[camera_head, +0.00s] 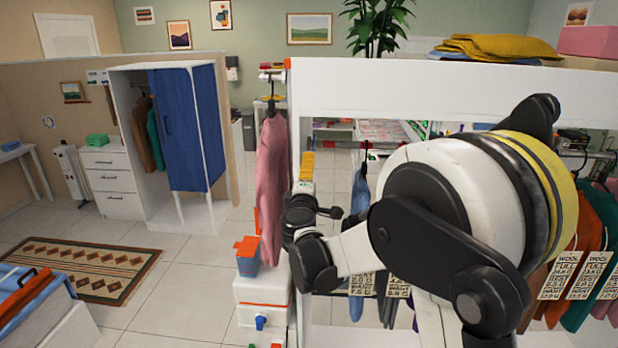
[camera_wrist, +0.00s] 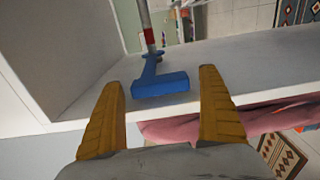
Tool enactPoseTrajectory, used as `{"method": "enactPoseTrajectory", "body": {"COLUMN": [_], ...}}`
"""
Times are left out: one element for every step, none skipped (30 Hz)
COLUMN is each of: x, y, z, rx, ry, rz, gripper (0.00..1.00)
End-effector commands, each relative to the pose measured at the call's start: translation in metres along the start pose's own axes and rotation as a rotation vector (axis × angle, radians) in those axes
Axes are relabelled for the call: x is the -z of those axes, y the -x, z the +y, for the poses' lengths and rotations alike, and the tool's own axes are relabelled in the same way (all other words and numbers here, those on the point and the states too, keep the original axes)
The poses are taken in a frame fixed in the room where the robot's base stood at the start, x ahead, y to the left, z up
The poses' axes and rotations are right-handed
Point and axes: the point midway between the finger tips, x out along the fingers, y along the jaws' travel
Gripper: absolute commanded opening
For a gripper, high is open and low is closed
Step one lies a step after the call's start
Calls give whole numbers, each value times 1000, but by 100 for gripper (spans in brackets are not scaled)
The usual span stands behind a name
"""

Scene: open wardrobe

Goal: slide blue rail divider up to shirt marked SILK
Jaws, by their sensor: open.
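The blue rail divider (camera_wrist: 160,85) hangs on a metal rail (camera_wrist: 145,22) in the wrist view, its blue block just beyond and between my fingertips. My gripper (camera_wrist: 163,81) is open, with one yellow finger on each side and a gap to the block. In the head view my gripper (camera_head: 307,163) is by the wardrobe's left end. The divider cannot be made out there. Several shirts with tags hang at the right; the readable tags (camera_head: 560,274) say WOOL. Lower tags (camera_head: 362,284) are partly hidden by my arm. I cannot read SILK on any tag.
The white wardrobe frame (camera_head: 420,85) surrounds the rail. A pink garment (camera_head: 272,180) hangs at its left end and also shows below the divider in the wrist view (camera_wrist: 175,130). A white drawer unit (camera_head: 262,290) stands below my gripper.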

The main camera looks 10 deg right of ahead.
Motion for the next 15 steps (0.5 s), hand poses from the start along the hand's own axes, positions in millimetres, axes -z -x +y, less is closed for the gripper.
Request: {"method": "enactPoseTrajectory", "body": {"x": [0,0,0,0,0,0,0,0,0,0,0,0,0,0,0], "y": [-3,-4,-4,-4,-4,-4,-4,-4,-4,-4,-4,-4,-4,-4,-4], "z": [0,0,0,0,0,0,0,0,0,0,0,0,0,0,0], "rx": [0,0,0,0,0,0,0,0,0,0,0,0,0,0,0], "ry": [0,0,0,0,0,0,0,0,0,0,0,0,0,0,0], "rz": [0,0,0,0,0,0,0,0,0,0,0,0,0,0,0], "gripper": [89,89,89,89,89,89,89,89,89,84,74,62,53,44,32]}}
